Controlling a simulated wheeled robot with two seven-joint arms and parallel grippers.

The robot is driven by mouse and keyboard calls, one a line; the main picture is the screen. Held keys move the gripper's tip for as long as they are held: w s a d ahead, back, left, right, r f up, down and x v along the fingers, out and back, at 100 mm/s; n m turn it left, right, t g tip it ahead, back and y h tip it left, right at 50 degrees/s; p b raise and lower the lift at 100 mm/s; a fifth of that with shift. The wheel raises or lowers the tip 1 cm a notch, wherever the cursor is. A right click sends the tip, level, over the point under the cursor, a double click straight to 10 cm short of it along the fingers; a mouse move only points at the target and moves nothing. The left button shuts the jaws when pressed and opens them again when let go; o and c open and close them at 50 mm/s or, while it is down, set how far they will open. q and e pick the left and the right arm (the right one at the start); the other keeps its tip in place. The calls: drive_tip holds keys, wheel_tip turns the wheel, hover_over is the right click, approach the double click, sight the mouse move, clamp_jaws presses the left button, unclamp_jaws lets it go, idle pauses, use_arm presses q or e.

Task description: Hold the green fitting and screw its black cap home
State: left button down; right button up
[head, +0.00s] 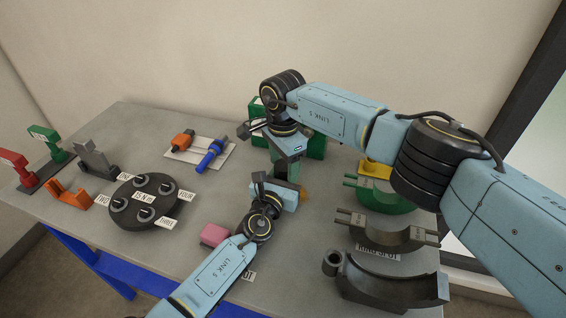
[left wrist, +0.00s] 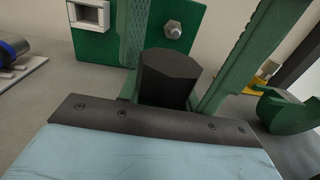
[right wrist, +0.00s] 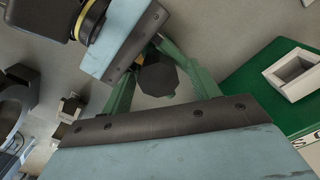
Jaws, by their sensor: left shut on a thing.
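The black many-sided cap (left wrist: 168,80) shows in the left wrist view, and its end shows in the right wrist view (right wrist: 158,76). My left gripper (head: 296,190) is shut on the green fitting below the cap; the fitting's body is mostly hidden by the cap and jaws. My right gripper (head: 286,172) points down from above the left one. Its green fingers stand apart on either side of the cap, with narrow gaps visible in the right wrist view. Contact between them and the cap cannot be told. In the head view the cap is hidden behind the jaws.
A green block with a white socket (right wrist: 295,75) stands close behind. Dark and green curved saddles (head: 392,235) lie to the right. A pink block (head: 214,235), a round black holder (head: 143,203) and a white plate with orange and blue tools (head: 222,150) lie left.

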use_arm(q)
drive_tip(key=shift+a, duration=0.1)
use_arm(e)
drive_tip(key=shift+s, duration=0.1)
wheel_tip(320, 180, up, 4)
drive_tip(key=shift+a+r, duration=0.1)
drive_tip(key=shift+r, duration=0.15)
drive_tip(key=shift+c, duration=0.4)
drive_tip(key=shift+r+n, duration=1.7)
drive_tip(key=shift+r, duration=0.05)
drive_tip(key=shift+f, duration=0.1)
drive_tip(key=shift+f, duration=3.95)
drive_tip(key=shift+c, duration=0.3)
